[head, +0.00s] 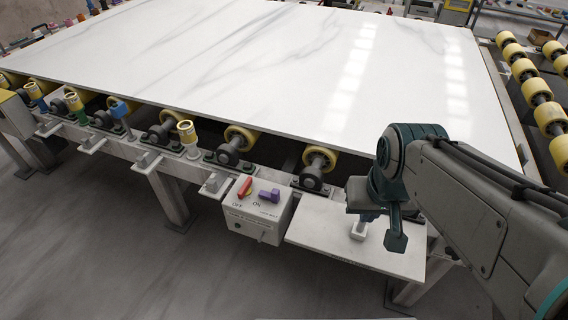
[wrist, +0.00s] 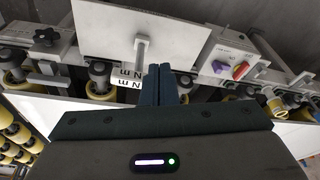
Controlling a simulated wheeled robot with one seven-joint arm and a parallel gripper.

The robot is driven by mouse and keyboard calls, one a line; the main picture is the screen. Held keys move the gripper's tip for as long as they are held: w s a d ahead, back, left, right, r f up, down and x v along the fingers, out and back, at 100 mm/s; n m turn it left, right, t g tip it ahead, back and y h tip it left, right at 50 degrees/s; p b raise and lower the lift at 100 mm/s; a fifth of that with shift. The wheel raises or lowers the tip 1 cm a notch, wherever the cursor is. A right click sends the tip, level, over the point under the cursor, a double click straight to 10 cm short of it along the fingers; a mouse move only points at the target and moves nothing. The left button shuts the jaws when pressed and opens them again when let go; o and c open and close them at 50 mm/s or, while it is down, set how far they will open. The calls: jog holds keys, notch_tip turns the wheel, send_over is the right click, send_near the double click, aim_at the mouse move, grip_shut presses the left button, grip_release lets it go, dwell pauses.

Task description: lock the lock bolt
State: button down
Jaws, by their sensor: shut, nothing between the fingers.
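A white control box (head: 256,215) with OFF and ON lettering is on the frame's front rail. On its top are a red lever (head: 245,187) and a purple piece (head: 269,196) beside a small label I cannot read. I cannot tell for certain which part is the lock bolt. My gripper (wrist: 159,68) is shut and empty, over the pale plate right of the box. A small pale post (head: 359,230) stands below it; in the wrist view this post (wrist: 141,46) is just left of the fingertips.
A large white marble slab (head: 270,60) lies on yellow rollers (head: 240,137) behind the box. The pale plate (head: 330,243) juts out from the frame. Several clamps and coloured fittings line the rail to the left. The grey floor (head: 90,250) in front is clear.

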jog(key=w+a+f+m+t+y+b, duration=0.2)
jog(key=w+a+f+b, duration=0.3)
jog(key=b, duration=1.4)
jog(key=w+f+t+y, duration=0.1)
jog(key=w+f, duration=0.3)
jog(key=w, duration=0.3)
jog(key=shift+w+a+m+t+y, duration=0.25)
jog(key=shift+w+m+t+y, duration=0.05)
jog(key=shift+y, duration=0.1)
jog(key=shift+f, duration=0.15)
jog(key=b, duration=0.5)
send_near(280, 195)
jog(key=f, duration=0.1)
jog(key=d+f, duration=0.1)
jog(key=w+d+f, duration=0.1)
jog(key=f, duration=0.1)
jog(key=shift+d+f, duration=0.1)
jog(key=shift+d, duration=0.1)
jog(key=shift+w+a+p, duration=0.1)
jog(key=shift+w+a, duration=0.15)
jog(key=shift+a, duration=0.4)
jog(key=shift+w+a+p, duration=0.15)
jog(key=shift+w+a, duration=0.1)
jog(key=shift+a, duration=0.35)
jog(key=shift+w+a+p, duration=0.1)
jog(key=shift+w+a, duration=0.15)
jog(key=shift+a, duration=0.4)
jog(key=shift+r, duration=0.2)
